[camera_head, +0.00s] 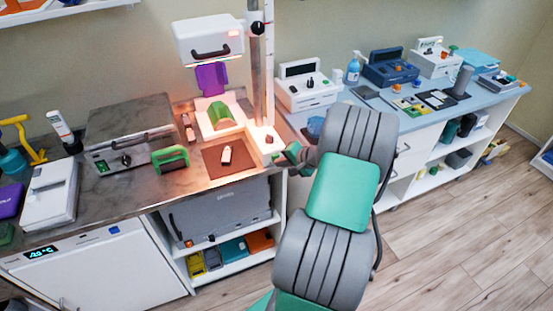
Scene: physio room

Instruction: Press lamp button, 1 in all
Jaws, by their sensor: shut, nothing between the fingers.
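The white lamp head (208,40) hangs at the top centre-left of the head view, on a tall upright post (269,60). Its underside glows orange, and warm light falls on the counter below. A small reddish patch (233,33) shows on its front. At the foot of the post there is a small dark red spot (269,139) that looks like a button. My gripper (279,158) is shut and empty, low over the counter's right end, close to the post's foot. I cannot tell whether it touches anything.
A brown mat (230,160) with a small white item lies left of my gripper. A green handle (170,158), a grey-topped appliance (130,125) and a white-green stand (219,116) share the counter. White and blue devices crowd the right bench. Open floor lies at right.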

